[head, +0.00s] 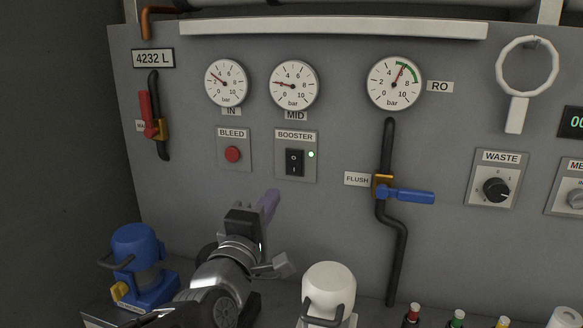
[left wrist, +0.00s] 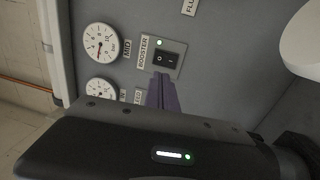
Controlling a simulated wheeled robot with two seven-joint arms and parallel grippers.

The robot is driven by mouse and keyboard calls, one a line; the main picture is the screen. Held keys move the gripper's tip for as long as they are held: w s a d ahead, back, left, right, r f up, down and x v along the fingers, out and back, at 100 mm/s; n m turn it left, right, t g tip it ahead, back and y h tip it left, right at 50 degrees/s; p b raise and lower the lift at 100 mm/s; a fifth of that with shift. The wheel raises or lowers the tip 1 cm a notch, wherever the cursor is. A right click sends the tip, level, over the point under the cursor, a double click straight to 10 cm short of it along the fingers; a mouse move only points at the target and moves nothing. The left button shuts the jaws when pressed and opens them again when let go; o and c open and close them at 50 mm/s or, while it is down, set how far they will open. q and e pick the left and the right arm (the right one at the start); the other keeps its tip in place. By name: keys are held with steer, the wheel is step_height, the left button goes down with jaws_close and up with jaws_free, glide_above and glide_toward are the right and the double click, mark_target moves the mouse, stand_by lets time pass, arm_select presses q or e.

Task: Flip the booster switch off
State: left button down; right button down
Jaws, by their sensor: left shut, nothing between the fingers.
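The booster switch (head: 294,162) is a black rocker on a grey plate labelled BOOSTER, with a lit green lamp (head: 311,154) at its upper right. In the left wrist view the switch (left wrist: 166,58) lies just past the fingertips, and its lamp (left wrist: 159,42) is lit there too. My left gripper (head: 270,201) has purple fingers, is shut and empty, and sits below and left of the switch. Its fingers (left wrist: 162,88) point at the switch in the left wrist view; whether they touch the plate is hard to tell. My right gripper is not in view.
The red BLEED button (head: 233,154) is left of the switch. A blue-handled FLUSH valve (head: 408,196) and black pipe are to the right. A blue pump (head: 138,262) and a white canister (head: 329,290) stand below. Gauges (head: 293,85) hang above.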

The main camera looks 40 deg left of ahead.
arm_select(q)
steer(key=p, duration=0.4)
glide_toward(296, 158)
steer(key=x, duration=0.6)
steer(key=shift+w+a, duration=0.2)
steer(key=shift+w, duration=0.2)
steer(key=shift+w+b, duration=0.1)
steer(key=shift+b, duration=0.25)
steer(key=shift+r, duration=0.1)
